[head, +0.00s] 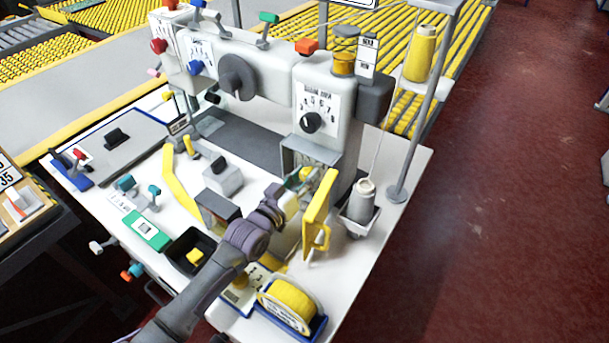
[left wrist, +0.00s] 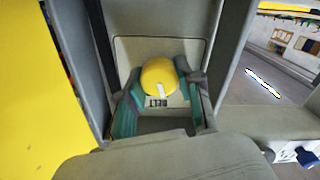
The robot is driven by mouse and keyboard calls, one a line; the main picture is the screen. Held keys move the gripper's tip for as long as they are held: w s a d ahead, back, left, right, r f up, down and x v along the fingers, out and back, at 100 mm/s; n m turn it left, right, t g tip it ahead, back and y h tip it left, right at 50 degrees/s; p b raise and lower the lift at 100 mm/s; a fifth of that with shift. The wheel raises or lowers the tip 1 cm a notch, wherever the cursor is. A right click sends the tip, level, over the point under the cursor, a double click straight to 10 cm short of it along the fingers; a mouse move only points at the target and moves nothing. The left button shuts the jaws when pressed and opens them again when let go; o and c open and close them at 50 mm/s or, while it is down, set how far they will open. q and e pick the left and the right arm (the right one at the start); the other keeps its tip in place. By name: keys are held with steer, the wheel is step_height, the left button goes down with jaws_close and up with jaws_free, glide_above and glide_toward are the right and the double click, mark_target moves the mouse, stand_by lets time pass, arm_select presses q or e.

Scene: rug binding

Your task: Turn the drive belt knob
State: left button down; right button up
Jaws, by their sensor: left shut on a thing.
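The drive belt knob (left wrist: 159,75) is a round yellow knob with a white pointer mark, set in a recess of the machine above a plate lettered "BELT". In the left wrist view my left gripper (left wrist: 157,88) has its teal-padded fingers on either side of the knob, shut on it. In the head view my left gripper (head: 298,180) reaches into the open compartment (head: 312,152) at the foot of the grey machine column, and little of the knob shows there. My right gripper is not in view.
A yellow door (head: 318,215) stands open just right of my left arm. A grey thread cone (head: 362,201) stands beyond it. A yellow binding roll (head: 290,303) sits in a blue holder near the front edge. A black tray (head: 190,255) lies left of the arm.

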arm_select(q)
steer(key=c, duration=0.7)
jaws_free()
steer(key=shift+c, duration=0.2)
